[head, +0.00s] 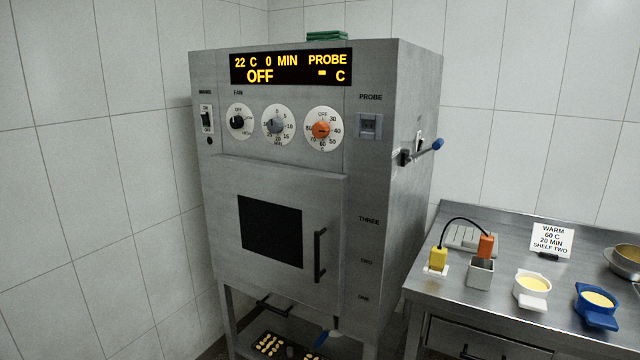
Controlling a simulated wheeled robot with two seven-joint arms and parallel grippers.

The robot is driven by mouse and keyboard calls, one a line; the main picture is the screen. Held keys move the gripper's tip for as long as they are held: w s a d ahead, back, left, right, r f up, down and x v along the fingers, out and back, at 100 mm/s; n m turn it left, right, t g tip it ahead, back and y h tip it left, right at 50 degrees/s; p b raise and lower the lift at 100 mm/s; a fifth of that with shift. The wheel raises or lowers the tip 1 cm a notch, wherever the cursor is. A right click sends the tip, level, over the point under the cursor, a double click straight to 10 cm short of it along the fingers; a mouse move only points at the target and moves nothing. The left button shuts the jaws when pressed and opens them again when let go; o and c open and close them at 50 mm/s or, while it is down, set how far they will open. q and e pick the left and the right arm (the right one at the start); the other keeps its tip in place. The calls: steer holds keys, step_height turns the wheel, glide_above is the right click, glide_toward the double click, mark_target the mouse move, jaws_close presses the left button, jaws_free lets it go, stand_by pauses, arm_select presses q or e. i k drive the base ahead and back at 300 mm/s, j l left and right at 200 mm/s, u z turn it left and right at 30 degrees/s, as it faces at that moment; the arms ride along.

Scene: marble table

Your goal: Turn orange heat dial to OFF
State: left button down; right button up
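The orange heat dial (321,130) is on the front panel of a grey metal cabinet (310,180), at the right of a row of three dials. Its white ring has OFF at the top and numbers running around it. A short dark mark shows on the orange knob, but I cannot tell clearly which number it points at. The display (291,67) above reads 22 C, 0 MIN, PROBE, OFF and a dash before C. Neither of my grippers is in view.
A black fan dial (238,121) and a grey minute dial (279,125) sit left of the orange one. Below are a closed windowed door and its handle (320,255). A blue-tipped lever (423,151) sticks out right. A steel counter (455,290) holds cups and a sign (552,240).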

mark_target(321, 129)
steer(key=z, duration=0.4)
steer(key=i+j+z, duration=0.15)
steer(key=j+z, duration=0.15)
steer(key=i+j+z, duration=0.15)
steer(key=j+z, duration=0.2)
steer(key=i+j+z, duration=0.1)
steer(key=j+z, duration=0.2)
steer(key=j, duration=0.1)
